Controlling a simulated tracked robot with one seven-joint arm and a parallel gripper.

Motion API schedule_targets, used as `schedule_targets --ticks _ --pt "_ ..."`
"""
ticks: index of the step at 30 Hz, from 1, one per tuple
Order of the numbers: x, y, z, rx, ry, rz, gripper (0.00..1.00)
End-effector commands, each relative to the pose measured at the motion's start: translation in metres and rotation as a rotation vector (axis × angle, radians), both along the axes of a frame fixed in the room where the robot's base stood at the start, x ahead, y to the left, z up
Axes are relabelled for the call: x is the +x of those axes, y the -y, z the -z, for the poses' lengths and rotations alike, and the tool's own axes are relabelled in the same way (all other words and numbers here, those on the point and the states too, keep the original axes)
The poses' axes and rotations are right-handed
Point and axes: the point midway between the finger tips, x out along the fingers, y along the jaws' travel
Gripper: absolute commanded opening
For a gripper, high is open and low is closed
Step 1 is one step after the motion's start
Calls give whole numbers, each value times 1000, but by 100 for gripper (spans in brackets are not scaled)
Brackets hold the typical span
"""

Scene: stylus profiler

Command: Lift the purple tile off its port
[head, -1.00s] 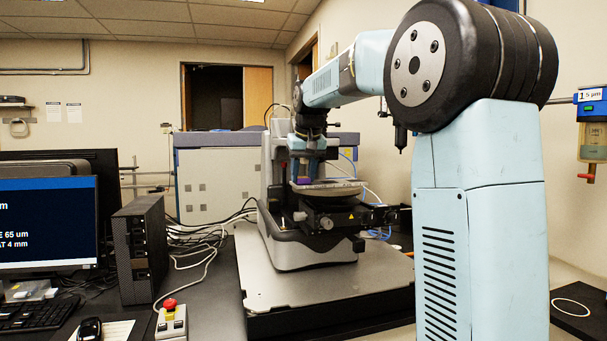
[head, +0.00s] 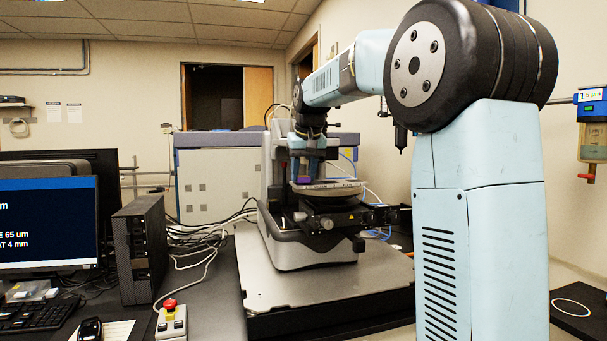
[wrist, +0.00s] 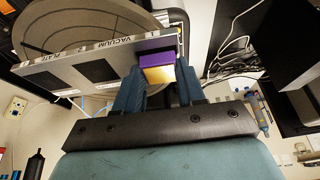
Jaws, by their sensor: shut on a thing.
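The purple tile (wrist: 156,60) is a small block with a purple side and a yellow-gold face, seen in the wrist view at the edge of the plate marked "VACUUM" (wrist: 82,68). My gripper (wrist: 158,70) has its two blue fingers on either side of the tile and is shut on it. In the head view the purple tile (head: 304,180) is a small spot between the fingertips of my gripper (head: 305,176), low over the stage. I cannot tell whether the tile touches the plate; its port is hidden.
The profiler's upright body (head: 275,160) stands close behind my gripper, with the round dark stage (head: 330,205) below. A computer tower (head: 140,245), monitor (head: 48,222) and red-button box (head: 171,320) are at the left. Cables run between tower and profiler.

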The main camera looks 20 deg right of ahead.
Motion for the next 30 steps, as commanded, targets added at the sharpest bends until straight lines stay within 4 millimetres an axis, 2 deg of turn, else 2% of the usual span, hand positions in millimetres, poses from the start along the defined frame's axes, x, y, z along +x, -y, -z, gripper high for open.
schedule_targets --ticks 30 --pt "0 0 -11 0 0 0 0"
